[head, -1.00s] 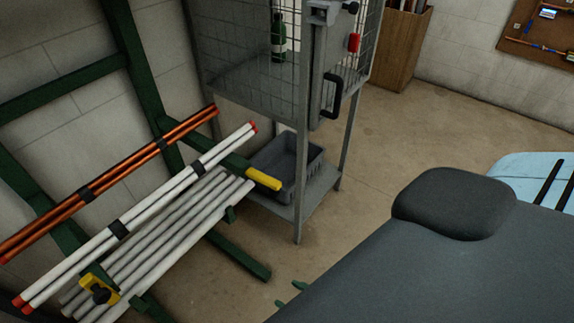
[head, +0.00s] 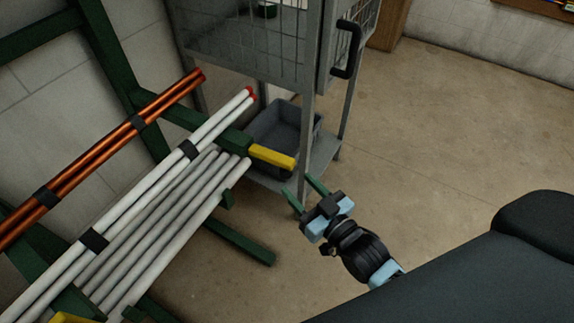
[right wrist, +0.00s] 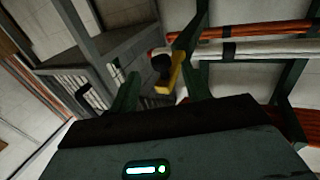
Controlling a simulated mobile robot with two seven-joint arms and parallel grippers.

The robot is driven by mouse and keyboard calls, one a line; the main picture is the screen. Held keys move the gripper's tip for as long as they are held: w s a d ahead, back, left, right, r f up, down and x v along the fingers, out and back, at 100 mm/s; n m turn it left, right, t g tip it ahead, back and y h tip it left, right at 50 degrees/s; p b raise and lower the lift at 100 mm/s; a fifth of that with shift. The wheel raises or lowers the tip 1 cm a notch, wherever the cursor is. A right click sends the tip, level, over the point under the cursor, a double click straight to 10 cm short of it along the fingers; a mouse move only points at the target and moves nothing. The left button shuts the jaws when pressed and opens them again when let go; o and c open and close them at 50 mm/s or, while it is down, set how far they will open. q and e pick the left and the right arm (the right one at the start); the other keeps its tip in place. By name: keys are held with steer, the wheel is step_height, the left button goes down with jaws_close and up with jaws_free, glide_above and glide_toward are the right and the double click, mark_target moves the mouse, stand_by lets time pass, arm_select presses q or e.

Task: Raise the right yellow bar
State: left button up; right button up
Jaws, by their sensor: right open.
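The right yellow bar (head: 272,157) is a short yellow end on a green rack arm, in front of the wire cage. It lies roughly level, tilting slightly down to the right. In the right wrist view a yellow piece with a dark part on it (right wrist: 173,78) shows between the fingers, beyond their tips. My right gripper (head: 305,195) is open and empty, with green fingers pointing up at the bar. It is just below and right of the bar's tip, apart from it. It also shows in the right wrist view (right wrist: 160,88). My left gripper is not in view.
White pipes with red ends (head: 150,190) and copper pipes (head: 110,150) lie on the green rack at left. The wire cage (head: 250,50) with a grey bin (head: 283,135) on its low shelf stands behind. Another yellow end (head: 68,318) is at bottom left. Floor at right is clear.

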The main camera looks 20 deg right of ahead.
mark_target(272, 162)
steer(key=x, duration=0.7)
steer(key=shift+w, duration=0.4)
steer(key=shift+a, duration=0.15)
jaws_close()
